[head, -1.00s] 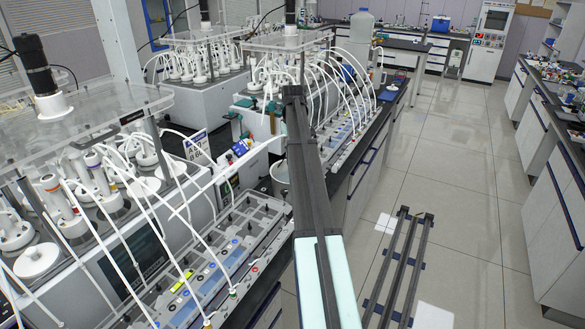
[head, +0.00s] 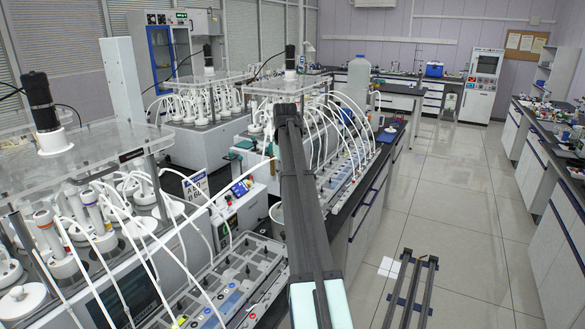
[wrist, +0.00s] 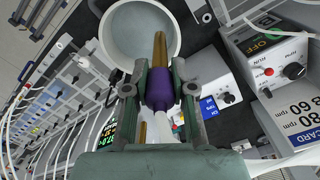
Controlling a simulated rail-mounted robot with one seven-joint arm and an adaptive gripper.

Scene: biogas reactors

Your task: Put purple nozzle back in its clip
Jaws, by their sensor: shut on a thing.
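The purple nozzle (wrist: 159,92) is between the fingers of my gripper (wrist: 160,88) in the wrist view. My gripper is shut on it. A brass-coloured tube (wrist: 160,52) extends from the nozzle over the mouth of a white bucket (wrist: 126,36). A pale hose end shows on the nozzle's other side, partly hidden by my gripper. I cannot make out the nozzle's clip in either view. In the head view my arm covers the middle, and I cannot clearly tell the gripper or nozzle there.
A control box (wrist: 274,62) with knobs stands right of the bucket in the wrist view, near a card reading 80 rpm (wrist: 296,110). Reactors with white hoses (head: 95,215) crowd the bench left in the head view. The floor (head: 455,190) at right is mostly open.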

